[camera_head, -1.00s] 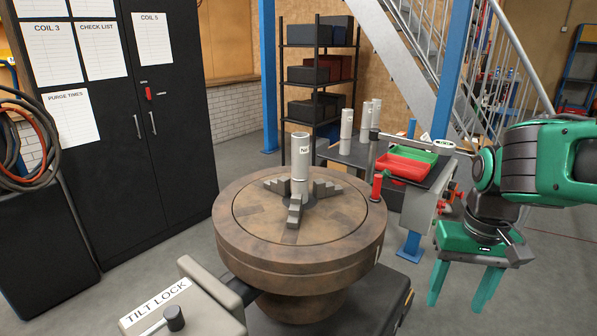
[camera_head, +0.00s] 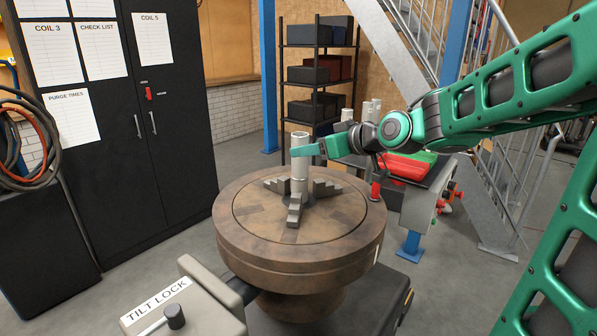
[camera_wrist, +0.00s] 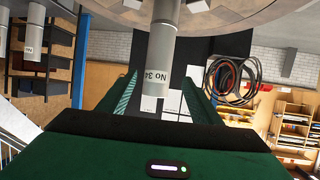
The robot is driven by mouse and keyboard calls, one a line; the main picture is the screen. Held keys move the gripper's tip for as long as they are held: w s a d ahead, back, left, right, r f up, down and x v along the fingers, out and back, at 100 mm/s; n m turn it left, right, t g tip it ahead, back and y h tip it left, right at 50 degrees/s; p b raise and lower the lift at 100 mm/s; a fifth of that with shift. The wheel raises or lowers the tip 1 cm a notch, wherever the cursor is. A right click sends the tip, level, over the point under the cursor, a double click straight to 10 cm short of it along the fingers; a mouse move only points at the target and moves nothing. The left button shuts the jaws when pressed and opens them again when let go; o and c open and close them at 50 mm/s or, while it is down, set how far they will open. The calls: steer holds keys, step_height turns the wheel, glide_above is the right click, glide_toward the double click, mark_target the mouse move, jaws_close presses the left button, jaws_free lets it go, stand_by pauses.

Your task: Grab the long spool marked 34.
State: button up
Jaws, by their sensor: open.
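The long grey spool marked No 34 (camera_head: 299,178) stands upright in the stepped jaws at the centre of the round brown table (camera_head: 250,243). In the wrist view, which is upside down, its label "No 34" shows on the spool (camera_wrist: 160,62). My gripper (camera_head: 306,150) is level with the spool's upper part and comes in from the right. In the wrist view my gripper (camera_wrist: 162,100) is open, with one green finger to each side of the spool's labelled end. A gap shows beside each finger, and I cannot see contact.
Stepped grey jaws (camera_head: 295,208) surround the spool's foot. More grey spools (camera_head: 367,112) stand on a bench behind my arm, near a red tray (camera_head: 405,168). A tilt lock handle (camera_head: 175,317) is at the front left. Black cabinets (camera_head: 165,80) stand at the left.

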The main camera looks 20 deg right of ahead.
steer(key=x, duration=1)
steer(key=shift+d+f, duration=0.3)
steer(key=shift+f, duration=0.05)
steer(key=c, duration=1.4)
jaws_close()
steer(key=shift+r, duration=0.2)
